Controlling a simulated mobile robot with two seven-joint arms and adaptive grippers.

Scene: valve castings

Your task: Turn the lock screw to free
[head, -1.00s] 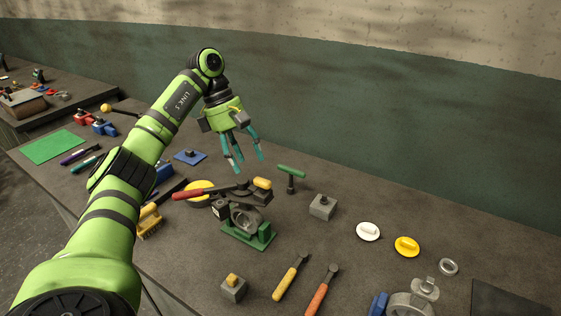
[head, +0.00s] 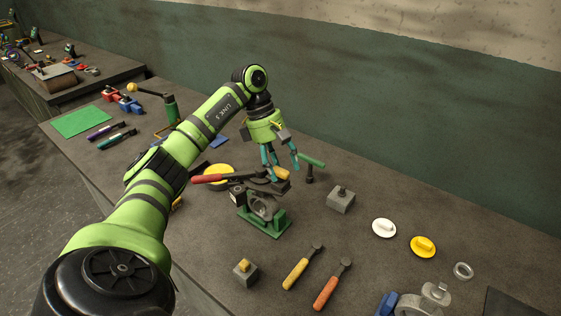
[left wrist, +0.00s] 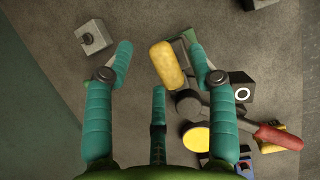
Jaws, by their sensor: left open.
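A yellow bar-shaped knob (head: 281,174) sits on top of the valve casting (head: 263,207), which is held in a green stand (head: 265,225). It looks like the lock screw's handle, but I cannot be sure. My left gripper (head: 282,169) points down over it, its teal fingers open and spread. In the left wrist view the knob (left wrist: 166,64) lies between the spread fingers (left wrist: 158,48), nearer the right-hand one. I see no clear contact. My fingers partly hide the knob in the head view. My right gripper is not in view.
A red-handled lever (head: 212,178) reaches left from the casting, over a yellow disc (head: 217,170). A green T-handle (head: 312,162) stands close to the gripper's right.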

